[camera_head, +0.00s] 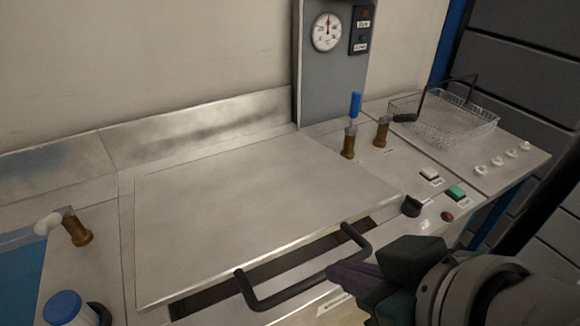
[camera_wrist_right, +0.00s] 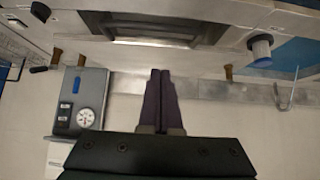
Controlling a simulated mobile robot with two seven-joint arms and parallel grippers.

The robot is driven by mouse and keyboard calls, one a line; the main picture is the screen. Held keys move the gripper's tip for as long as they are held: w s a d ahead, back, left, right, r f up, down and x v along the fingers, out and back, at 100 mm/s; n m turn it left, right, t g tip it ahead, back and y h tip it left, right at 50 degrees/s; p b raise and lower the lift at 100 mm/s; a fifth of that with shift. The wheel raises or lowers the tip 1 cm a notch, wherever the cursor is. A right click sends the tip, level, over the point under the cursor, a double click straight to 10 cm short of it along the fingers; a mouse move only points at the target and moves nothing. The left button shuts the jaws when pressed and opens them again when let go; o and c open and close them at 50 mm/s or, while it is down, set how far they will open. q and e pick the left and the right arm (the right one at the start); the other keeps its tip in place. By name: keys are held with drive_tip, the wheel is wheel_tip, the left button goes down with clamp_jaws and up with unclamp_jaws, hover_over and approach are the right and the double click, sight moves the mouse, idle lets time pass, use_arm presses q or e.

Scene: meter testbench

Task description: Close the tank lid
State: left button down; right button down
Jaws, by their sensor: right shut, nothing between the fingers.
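The tank lid (camera_head: 250,205) is a large, flat metal plate in the middle of the bench in the head view. Its front edge stands a little above the bench, with a dark gap of the tank opening (camera_head: 275,268) showing below it. A black bar handle (camera_head: 300,287) sticks out from the front edge. My right gripper (camera_head: 335,272) is shut and empty, its dark purple fingertips close to the front right of the handle; I cannot tell whether they touch it. The shut fingers also show in the right wrist view (camera_wrist_right: 159,75). My left gripper is out of view.
A grey panel with a gauge (camera_head: 327,32) stands behind the lid. Brown-based taps (camera_head: 348,146) stand to its right. A wire basket (camera_head: 445,122) sits at the back right. A blue-capped container (camera_head: 66,308) is at the front left. Buttons (camera_head: 456,193) lie on the right.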

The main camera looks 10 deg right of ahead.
drive_tip(key=b, duration=0.1)
hover_over(316, 280)
drive_tip(key=s, duration=0.2)
wheel_tip(316, 280, down, 5)
drive_tip(key=f, duration=0.3)
drive_tip(key=shift+w+a+f, duration=0.2)
drive_tip(key=shift+a+f, duration=0.1)
drive_tip(key=shift+f+b, duration=0.3)
drive_tip(key=shift+f, duration=0.15)
